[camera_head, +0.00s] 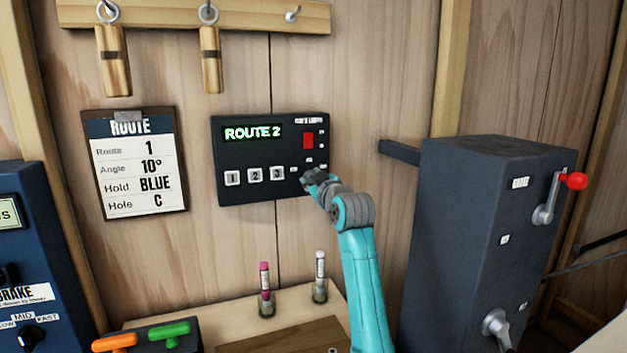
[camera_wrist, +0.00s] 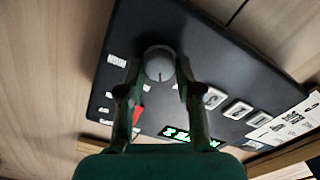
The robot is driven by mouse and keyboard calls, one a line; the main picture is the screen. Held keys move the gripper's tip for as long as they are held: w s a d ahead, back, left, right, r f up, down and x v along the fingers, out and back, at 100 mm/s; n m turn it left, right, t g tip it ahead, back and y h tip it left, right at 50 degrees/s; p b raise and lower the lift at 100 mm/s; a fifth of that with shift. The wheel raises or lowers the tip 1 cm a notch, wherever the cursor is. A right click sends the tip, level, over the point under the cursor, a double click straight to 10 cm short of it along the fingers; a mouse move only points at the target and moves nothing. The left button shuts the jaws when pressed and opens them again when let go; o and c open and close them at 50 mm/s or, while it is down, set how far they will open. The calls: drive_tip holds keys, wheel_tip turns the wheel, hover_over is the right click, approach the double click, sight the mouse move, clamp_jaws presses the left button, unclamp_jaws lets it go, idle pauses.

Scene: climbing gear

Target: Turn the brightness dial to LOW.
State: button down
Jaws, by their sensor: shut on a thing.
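The brightness dial (camera_wrist: 158,61) is a round grey knob on the black control panel (camera_head: 257,148). In the wrist view it sits between the two fingertips of my gripper (camera_wrist: 160,69), which are shut on its sides. A thin dark mark on the knob points toward the bottom of that view, toward my palm. In the head view my gripper (camera_head: 315,178) is at the panel's lower right corner and hides the dial. Small white labels surround that corner but are too small to read surely. The panel's display (camera_head: 253,132) reads ROUTE 2.
Left of my gripper on the panel are buttons 1, 2 and 3 (camera_head: 255,175); a red switch (camera_head: 308,140) is above. A route card (camera_head: 135,162) hangs to the left. A dark cabinet with a red-knobbed crank (camera_head: 577,181) stands right. Two capped tubes (camera_head: 265,285) stand below.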

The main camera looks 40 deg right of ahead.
drive_tip(key=n, duration=0.5)
drive_tip(key=shift+a+f+n, duration=0.1)
drive_tip(key=shift+n, duration=0.3)
idle(0.4)
drive_tip(key=c, duration=0.8)
unclamp_jaws()
drive_tip(key=v, duration=1.2)
